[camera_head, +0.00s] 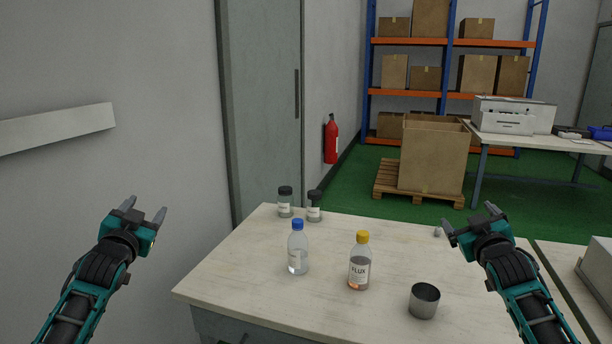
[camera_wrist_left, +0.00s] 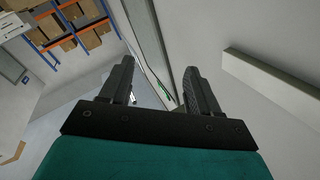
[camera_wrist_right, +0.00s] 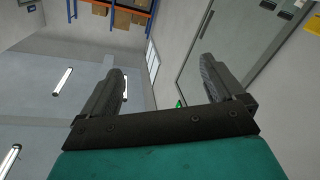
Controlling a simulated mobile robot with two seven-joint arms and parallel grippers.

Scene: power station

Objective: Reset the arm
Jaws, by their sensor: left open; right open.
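My left gripper (camera_head: 146,213) is raised at the left, in front of the wall and clear of the table. Its two fingers are spread and empty, as the left wrist view (camera_wrist_left: 158,90) also shows. My right gripper (camera_head: 469,223) is raised at the right, in front of the table's right part. Its fingers are apart with nothing between them, as the right wrist view (camera_wrist_right: 162,88) also shows. Both arms come up from the lower corners, bent upward.
On the table (camera_head: 240,270) stand a blue-capped bottle (camera_head: 298,255), a yellow-capped FLUX bottle (camera_head: 359,270), a metal cup (camera_head: 424,301) and two dark-capped jars (camera_head: 285,205) (camera_head: 314,210). A large box (camera_head: 432,160) stands on a pallet behind. The table's front left is clear.

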